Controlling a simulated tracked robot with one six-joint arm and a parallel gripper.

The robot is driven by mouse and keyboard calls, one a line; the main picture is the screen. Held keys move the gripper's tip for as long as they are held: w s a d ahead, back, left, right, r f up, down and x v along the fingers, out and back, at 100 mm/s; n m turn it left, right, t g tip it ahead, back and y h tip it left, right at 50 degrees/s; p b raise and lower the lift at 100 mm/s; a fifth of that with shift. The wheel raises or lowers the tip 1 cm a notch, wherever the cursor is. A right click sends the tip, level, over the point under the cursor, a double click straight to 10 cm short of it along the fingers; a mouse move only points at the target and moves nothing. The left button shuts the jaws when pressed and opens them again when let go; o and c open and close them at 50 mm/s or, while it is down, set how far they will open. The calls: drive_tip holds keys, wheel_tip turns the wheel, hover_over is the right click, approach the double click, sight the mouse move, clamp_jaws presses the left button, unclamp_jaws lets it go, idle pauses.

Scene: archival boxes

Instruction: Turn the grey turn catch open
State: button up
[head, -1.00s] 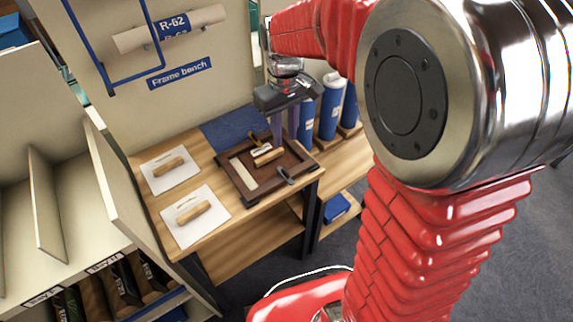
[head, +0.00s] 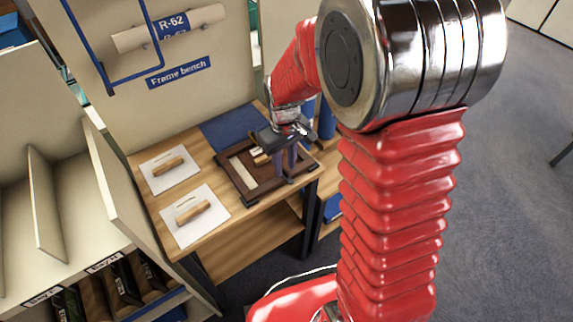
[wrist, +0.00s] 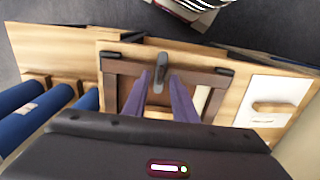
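The dark brown frame (head: 233,181) lies on the wooden bench, partly hidden by my gripper in the head view. The grey turn catch (wrist: 159,72) sits on the frame's rail (wrist: 190,74) at the far edge in the wrist view. My gripper (wrist: 158,77) is over that rail, pointing down, with its two purple fingers apart. The catch shows between the fingertips; I cannot tell whether either finger touches it. In the head view my gripper (head: 285,180) is at the frame's near right corner, and its fingers hide the catch.
Two white sheets (head: 217,222) with wooden-handled tools lie left on the bench. A blue mat (head: 235,130) lies behind the frame. A beige panel (head: 120,190) rises at the bench's left end.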

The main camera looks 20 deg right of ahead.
drive_tip(key=shift+f, duration=0.5)
clamp_jaws()
drive_tip(key=shift+d, duration=0.15)
